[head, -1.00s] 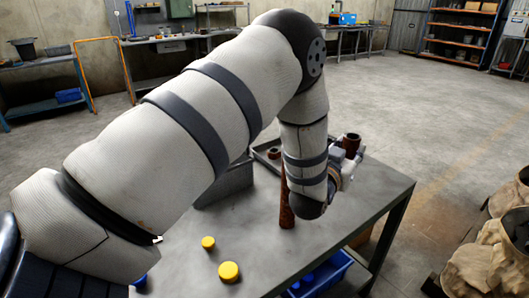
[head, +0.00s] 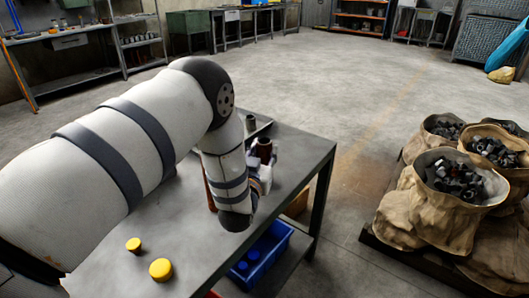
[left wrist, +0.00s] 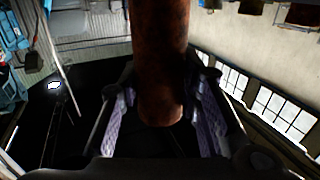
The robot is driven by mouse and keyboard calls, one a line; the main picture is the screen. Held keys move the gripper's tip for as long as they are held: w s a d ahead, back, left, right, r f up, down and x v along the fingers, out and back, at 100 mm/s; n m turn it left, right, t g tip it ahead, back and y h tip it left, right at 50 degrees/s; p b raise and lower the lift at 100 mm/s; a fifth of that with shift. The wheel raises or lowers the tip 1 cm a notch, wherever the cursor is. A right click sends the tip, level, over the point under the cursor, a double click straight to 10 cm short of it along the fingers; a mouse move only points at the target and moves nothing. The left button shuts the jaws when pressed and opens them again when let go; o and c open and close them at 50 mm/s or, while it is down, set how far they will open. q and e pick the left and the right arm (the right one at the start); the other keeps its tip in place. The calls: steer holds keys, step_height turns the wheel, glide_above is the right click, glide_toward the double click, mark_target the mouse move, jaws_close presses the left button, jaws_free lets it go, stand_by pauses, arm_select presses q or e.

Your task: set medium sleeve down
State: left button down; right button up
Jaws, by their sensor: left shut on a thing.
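The medium sleeve, a rust-brown cylinder (head: 264,150), stands up out of my left gripper (head: 262,172) near the right side of the table. In the left wrist view the rusty sleeve (left wrist: 160,60) runs between the two fingers of the left gripper (left wrist: 163,112), which is shut on it. My left wrist hides the sleeve's lower part in the head view, so I cannot tell whether it touches the table. My right gripper is in neither current view.
The grey metal table (head: 205,262) has two yellow caps (head: 161,270) on its bare front part. A tall brown piece (head: 210,195) is mostly hidden behind my arm. A blue bin (head: 262,255) sits below the table edge. Sacks of dark parts (head: 455,185) stand at the right.

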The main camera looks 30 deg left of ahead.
arm_select(q)
steer(key=c, duration=1.5)
jaws_free()
steer(key=shift+f, duration=0.1)
steer(key=shift+c, duration=0.2)
steer(key=o, duration=0.4)
steer(key=shift+c, duration=0.2)
steer(key=shift+r, duration=0.3)
steer(key=p+v, duration=0.1)
steer(key=v, duration=1.1)
arm_select(e)
steer(key=shift+w+r+t, duration=0.3)
steer(key=shift+w+r, duration=0.35)
steer(key=shift+r, duration=0.1)
arm_select(q)
steer(key=shift+f, duration=0.1)
